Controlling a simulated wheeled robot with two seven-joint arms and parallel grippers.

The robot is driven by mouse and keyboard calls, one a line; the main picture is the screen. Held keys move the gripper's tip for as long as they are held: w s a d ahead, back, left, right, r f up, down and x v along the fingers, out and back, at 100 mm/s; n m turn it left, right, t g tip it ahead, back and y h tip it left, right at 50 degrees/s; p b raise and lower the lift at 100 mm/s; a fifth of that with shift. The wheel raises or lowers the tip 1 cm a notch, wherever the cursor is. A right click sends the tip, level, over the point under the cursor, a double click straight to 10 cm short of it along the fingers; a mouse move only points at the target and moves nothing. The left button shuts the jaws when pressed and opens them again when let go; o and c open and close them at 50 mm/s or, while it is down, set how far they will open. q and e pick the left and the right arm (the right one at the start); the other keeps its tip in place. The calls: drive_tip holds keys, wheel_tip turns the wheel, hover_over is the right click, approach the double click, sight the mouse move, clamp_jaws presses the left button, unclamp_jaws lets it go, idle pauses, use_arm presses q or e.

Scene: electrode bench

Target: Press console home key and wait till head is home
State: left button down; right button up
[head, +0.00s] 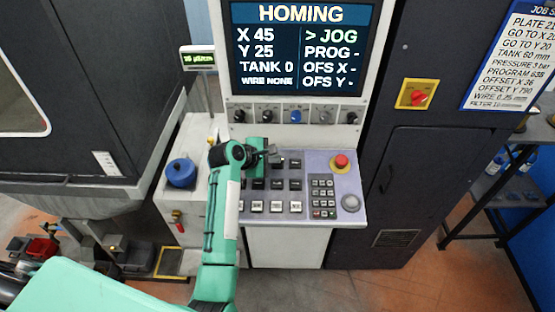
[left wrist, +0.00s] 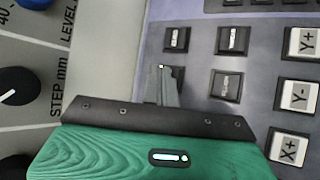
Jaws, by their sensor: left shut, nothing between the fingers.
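The console screen (head: 300,48) reads HOMING, with X 45, Y 25, TANK 0 and WIRE NONE, and a mark beside JOG. Below it is the lilac key panel (head: 335,215) with rows of dark and white keys. My left gripper (head: 270,152) is shut and empty over the upper left of the panel. In the left wrist view its fingertips (left wrist: 165,84) are at the left column of dark keys and cover most of one key. I cannot tell whether they touch it, and its label is hidden. My right gripper is not in view.
A red stop button (head: 341,162) and a keypad (head: 323,197) are on the panel's right. A row of knobs (head: 296,116) sits under the screen. A blue round object (head: 181,173) stands left of the panel. A job sheet (head: 510,60) hangs at the right.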

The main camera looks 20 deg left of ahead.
sight(274, 172)
use_arm(q)
drive_tip(key=shift+r, duration=0.25)
drive_tip(key=r, duration=0.2)
drive_tip(key=s+r, duration=0.1)
drive_tip(key=r, duration=0.1)
drive_tip(key=shift+d+r+p, duration=0.15)
drive_tip(key=shift+r+p, duration=0.15)
drive_tip(key=shift+r, duration=0.1)
idle(0.7)
